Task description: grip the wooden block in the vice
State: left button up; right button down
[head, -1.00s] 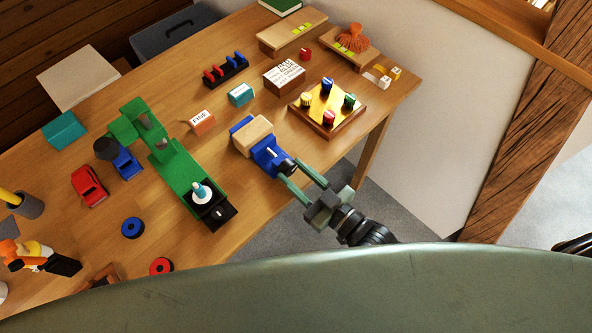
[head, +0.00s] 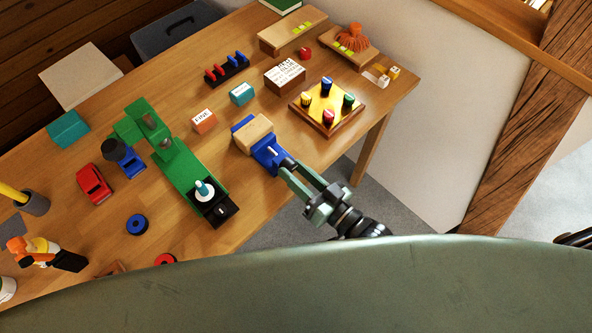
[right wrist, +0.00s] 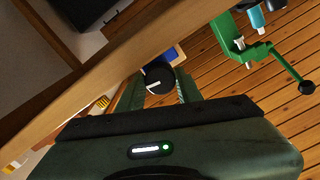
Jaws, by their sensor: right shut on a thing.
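The blue vice (head: 268,155) stands at the table's front edge. The pale wooden block (head: 254,132) sits between its blue jaws; I cannot tell whether both jaws press on it. The vice's black knob (head: 287,163) points toward me, and its face with a white line shows in the right wrist view (right wrist: 159,79). My right gripper (head: 289,170) is shut on this knob, with a finger on either side of it in the right wrist view (right wrist: 155,90). My left gripper is out of view.
A yellow-topped board with coloured pegs (head: 325,108) lies to the right. Small boxes, orange (head: 204,121) and teal (head: 242,93), stand behind.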

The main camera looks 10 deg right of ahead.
jog(key=c, duration=0.9)
grip_release()
jog(key=shift+c, duration=0.2)
jog(key=shift+s+d, duration=0.1)
jog(key=v, duration=0.7)
jog(key=shift+s+b, duration=0.2)
jog(key=shift+b, duration=0.25)
jog(key=shift+d, duration=0.2)
